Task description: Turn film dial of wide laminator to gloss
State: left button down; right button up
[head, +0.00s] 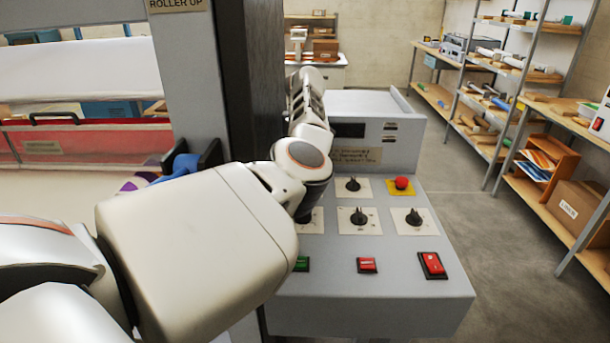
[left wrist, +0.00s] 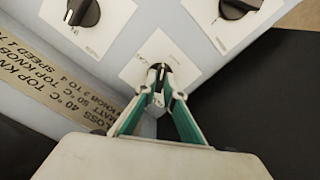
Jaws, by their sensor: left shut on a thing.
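The wide laminator's grey console (head: 330,290) carries several black dials on pale plates. My left gripper (left wrist: 159,78) is shut on a black dial (left wrist: 158,68) on a white plate, in the left wrist view. My arm hides that dial and the gripper in the head view. The dial's pointer has a white mark, but its scale is too blurred to read. Two other dials show above it in the left wrist view, one at upper left (left wrist: 83,12) and one at upper right (left wrist: 238,8). My right gripper is not in view.
A tan instruction plate (left wrist: 72,82) lies beside the gripped dial. A red stop button (head: 401,183) and a red rocker switch (head: 433,265) are on the console. A dark post (head: 250,80) stands close to my arm. Clear floor (head: 510,270) lies to the right.

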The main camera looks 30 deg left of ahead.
pick_arm(q)
jog(key=m, duration=0.6)
dwell(0.6)
jog(key=c, duration=2.1)
grip_release()
jog(key=shift+c, duration=0.2)
notch_tip(320, 180, up, 12)
